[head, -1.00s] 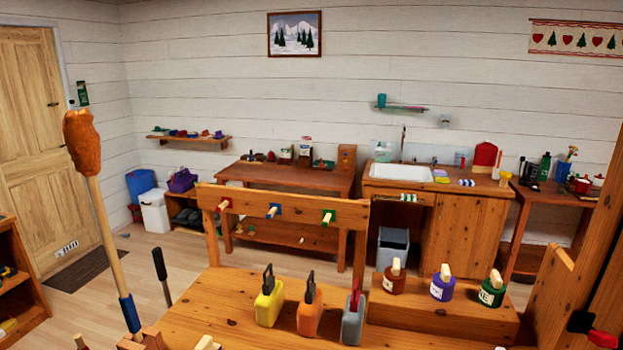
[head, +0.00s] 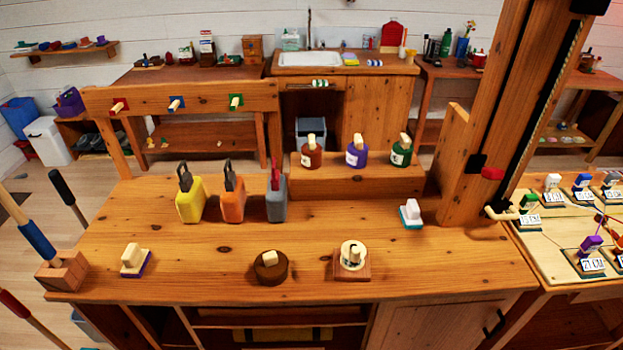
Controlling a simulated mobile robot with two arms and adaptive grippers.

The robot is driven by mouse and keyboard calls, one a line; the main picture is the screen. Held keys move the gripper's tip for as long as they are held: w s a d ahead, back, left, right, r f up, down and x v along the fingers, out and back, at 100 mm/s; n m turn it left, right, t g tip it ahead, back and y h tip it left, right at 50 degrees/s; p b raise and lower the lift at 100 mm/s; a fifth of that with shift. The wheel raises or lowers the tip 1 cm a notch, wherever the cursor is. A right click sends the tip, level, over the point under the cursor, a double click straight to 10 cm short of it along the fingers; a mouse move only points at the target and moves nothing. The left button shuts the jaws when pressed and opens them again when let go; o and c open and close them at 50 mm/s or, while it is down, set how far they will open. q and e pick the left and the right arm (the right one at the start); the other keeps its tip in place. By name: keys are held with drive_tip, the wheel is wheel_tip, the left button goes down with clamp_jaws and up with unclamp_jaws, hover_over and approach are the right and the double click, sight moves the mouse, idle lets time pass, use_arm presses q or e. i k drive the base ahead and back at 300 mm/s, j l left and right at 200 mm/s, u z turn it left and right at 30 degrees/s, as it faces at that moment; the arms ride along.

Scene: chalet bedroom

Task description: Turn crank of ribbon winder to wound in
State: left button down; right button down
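No part is plainly marked as the ribbon winder, and I cannot tell for sure which one it is. A wooden post (head: 493,95) at the right carries a cord along a dark slot, a red knob (head: 492,174) and a pale crank-like handle (head: 502,212) near the bench. On the front of the bench, a pale round dial with a knob (head: 352,255) sits on a square wooden base. A dark brown round piece with a cream grip (head: 270,265) stands to its left. Neither of my grippers is in view.
The wooden bench (head: 215,268) has free room in its middle. Yellow (head: 190,205), orange (head: 232,205) and grey (head: 276,203) bottle-like pieces stand at its back. Pots stand on a raised block (head: 345,187). A board with labelled pieces (head: 553,225) lies at the right.

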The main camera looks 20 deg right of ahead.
sight(353, 252)
drive_tip(key=k+l, duration=0.1)
drive_tip(key=l, duration=0.75)
drive_tip(key=k+l+u, duration=0.1)
drive_tip(key=l, duration=0.3)
drive_tip(key=k+l, duration=0.15)
drive_tip(key=l, duration=0.25)
